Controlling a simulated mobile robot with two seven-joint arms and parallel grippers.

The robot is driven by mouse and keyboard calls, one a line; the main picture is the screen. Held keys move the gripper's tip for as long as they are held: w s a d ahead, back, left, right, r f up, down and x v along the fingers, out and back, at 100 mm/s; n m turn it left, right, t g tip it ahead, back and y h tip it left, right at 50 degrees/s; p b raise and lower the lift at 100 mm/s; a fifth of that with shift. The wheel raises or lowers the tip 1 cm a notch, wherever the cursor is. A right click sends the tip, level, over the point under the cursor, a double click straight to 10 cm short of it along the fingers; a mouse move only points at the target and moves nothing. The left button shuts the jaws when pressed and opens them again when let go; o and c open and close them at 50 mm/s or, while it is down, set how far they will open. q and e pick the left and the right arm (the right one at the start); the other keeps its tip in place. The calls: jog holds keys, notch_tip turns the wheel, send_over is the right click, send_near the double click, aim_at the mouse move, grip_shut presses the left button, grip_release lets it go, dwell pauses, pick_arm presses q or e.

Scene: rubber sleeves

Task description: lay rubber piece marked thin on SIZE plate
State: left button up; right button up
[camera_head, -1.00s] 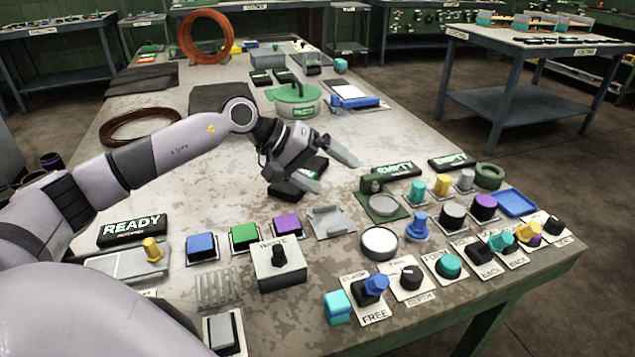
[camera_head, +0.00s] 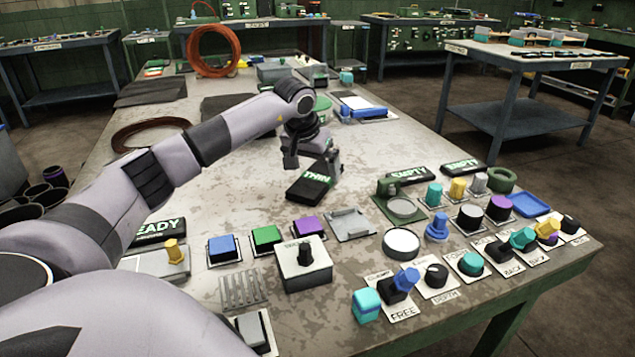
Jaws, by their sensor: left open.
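A black flat block with the word THIN (camera_head: 308,189) lies on the middle of the table. My left gripper (camera_head: 313,160) is open, with its fingers pointing down just behind and above this block. One finger is on the left and the other is close to the block's right back corner. Nothing shows between the fingers, and I cannot tell whether they touch the block. I cannot make out a label reading SIZE. A bare grey metal plate (camera_head: 352,224) lies in front and to the right of the block. My right gripper is not in view.
Blue, green and purple buttons (camera_head: 266,237) and a grey dial box (camera_head: 304,265) stand in front. Several knobs (camera_head: 470,263) and two EMPTY signs (camera_head: 409,174) are at the right. A coiled dark cable (camera_head: 152,133) lies at the left.

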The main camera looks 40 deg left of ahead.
aim_at(317, 181)
pick_arm(q)
jog(key=shift+x, duration=1.45)
jog(key=shift+r, duration=0.1)
jog(key=c, duration=1.3)
